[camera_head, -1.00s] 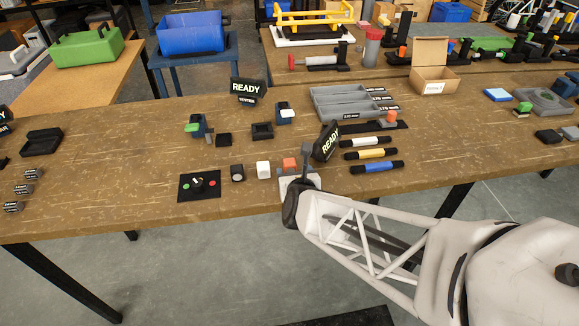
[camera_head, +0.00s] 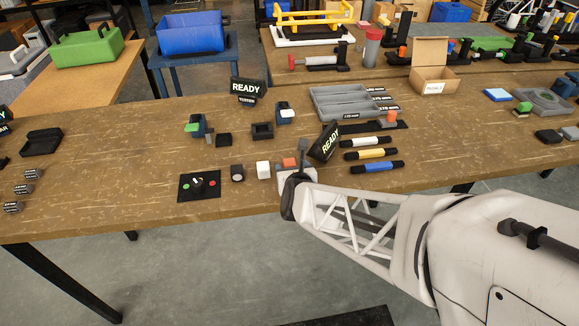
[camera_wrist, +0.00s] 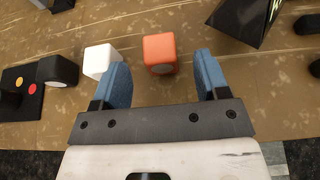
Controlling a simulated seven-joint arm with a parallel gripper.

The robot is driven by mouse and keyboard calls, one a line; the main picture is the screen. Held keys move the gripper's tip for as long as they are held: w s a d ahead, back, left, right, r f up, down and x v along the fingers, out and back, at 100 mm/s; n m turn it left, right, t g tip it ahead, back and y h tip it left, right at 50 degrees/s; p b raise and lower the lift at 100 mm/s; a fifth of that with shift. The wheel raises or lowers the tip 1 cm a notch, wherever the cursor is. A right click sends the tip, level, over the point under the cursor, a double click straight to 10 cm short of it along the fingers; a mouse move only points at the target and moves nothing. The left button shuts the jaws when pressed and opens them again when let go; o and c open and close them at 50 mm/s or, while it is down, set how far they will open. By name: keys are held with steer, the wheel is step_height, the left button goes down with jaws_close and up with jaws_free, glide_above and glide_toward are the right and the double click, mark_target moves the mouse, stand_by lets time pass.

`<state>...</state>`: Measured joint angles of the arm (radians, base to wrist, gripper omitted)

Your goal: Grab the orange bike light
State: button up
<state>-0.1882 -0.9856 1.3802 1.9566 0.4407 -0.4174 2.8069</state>
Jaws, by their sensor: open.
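The orange bike light (camera_wrist: 160,54) is a small rounded orange cube with a pale round face low on its front. It stands on the brown workbench between and just beyond my fingertips in the wrist view. In the head view the orange light (camera_head: 289,163) shows just left of my gripper, partly hidden. My gripper (camera_wrist: 158,80) is open, with blue pads on either side and nothing between them. In the head view its end (camera_head: 301,160) is over the bench's front edge area, and the fingers are mostly hidden there.
A white cube light (camera_wrist: 99,60) stands close to the left finger. A black light (camera_wrist: 62,72) and a black button panel (camera_wrist: 22,88) are further left. Bare bench (camera_head: 120,190) lies to the left.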

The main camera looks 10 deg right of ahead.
mark_target(289, 162)
steer(key=shift+x, duration=2.3)
steer(key=c, duration=1)
steer(key=shift+r, duration=4.95)
